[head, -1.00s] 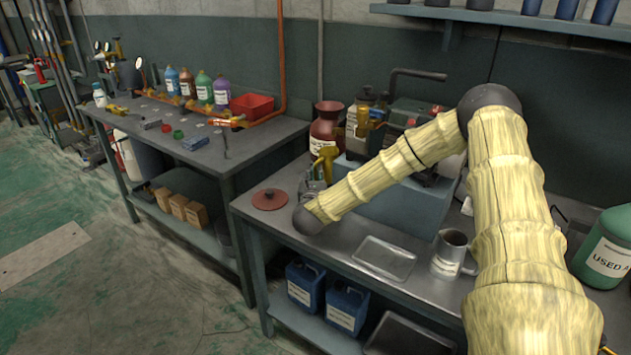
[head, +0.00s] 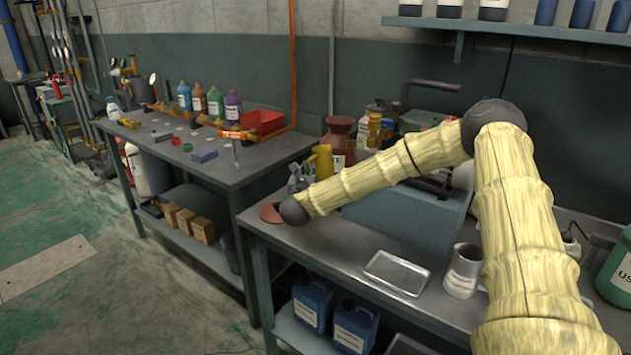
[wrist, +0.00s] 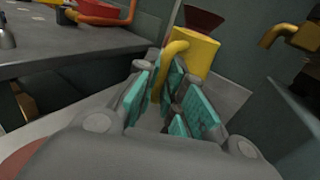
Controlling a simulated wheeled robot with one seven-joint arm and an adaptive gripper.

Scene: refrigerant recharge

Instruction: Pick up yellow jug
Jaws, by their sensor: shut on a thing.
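The yellow jug (head: 323,160) is at the back left of the near bench in the head view, in front of the red vessel. The jug also shows in the wrist view (wrist: 197,52), with its curved handle between my fingers. My gripper (wrist: 172,92) is shut on that handle. In the head view my gripper (head: 299,179) is small and partly hidden by my wrist, left of the jug. The jug's base is hidden, so I cannot tell whether it touches the bench.
A red vessel (head: 340,137) stands close behind the jug. A blue-grey box (head: 405,218) is to its right. A red disc (head: 268,212) lies beside my wrist. A metal tray (head: 397,273) and grey pitcher (head: 463,270) are nearer. The far bench (head: 215,172) is across a gap.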

